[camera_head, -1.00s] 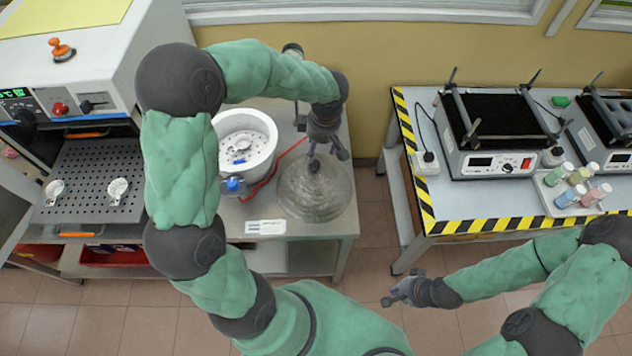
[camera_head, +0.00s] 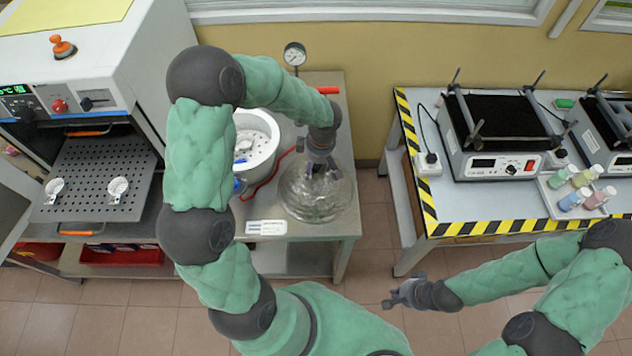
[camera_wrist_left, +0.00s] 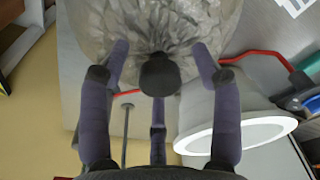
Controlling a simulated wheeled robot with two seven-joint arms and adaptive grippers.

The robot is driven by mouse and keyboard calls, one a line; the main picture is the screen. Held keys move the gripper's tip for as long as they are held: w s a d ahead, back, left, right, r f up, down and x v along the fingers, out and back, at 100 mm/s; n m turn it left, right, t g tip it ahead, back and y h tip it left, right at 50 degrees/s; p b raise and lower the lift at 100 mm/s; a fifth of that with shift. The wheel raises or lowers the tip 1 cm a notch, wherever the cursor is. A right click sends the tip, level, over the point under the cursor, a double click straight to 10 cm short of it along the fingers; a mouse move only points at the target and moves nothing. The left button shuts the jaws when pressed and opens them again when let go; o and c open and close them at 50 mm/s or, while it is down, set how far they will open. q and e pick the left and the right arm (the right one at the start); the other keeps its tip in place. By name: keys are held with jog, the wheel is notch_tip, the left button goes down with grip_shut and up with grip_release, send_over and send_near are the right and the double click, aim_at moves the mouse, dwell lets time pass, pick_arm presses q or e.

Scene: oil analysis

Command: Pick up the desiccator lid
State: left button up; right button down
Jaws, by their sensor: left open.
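The desiccator lid (camera_head: 314,205) is a clear glass dome lying on the metal table, right of the white desiccator base (camera_head: 262,143). In the left wrist view the lid (camera_wrist_left: 190,28) fills the top, with its dark round knob (camera_wrist_left: 159,75) facing the camera. My left gripper (camera_head: 318,168) is directly over the lid; in the wrist view its open fingers (camera_wrist_left: 160,70) stand around the knob, and I cannot tell whether they touch it. My right gripper (camera_head: 392,298) hangs over the floor, away from the lid; its opening is too small to judge.
A pressure gauge (camera_head: 294,54) and a red hose (camera_head: 268,180) are behind and left of the lid. An open oven (camera_head: 100,165) with two small dishes stands left. A side table (camera_head: 420,185) with hotplates and bottles stands right, across a gap.

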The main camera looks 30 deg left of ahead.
pick_arm(q)
grip_shut()
jog(key=shift+r, duration=0.15)
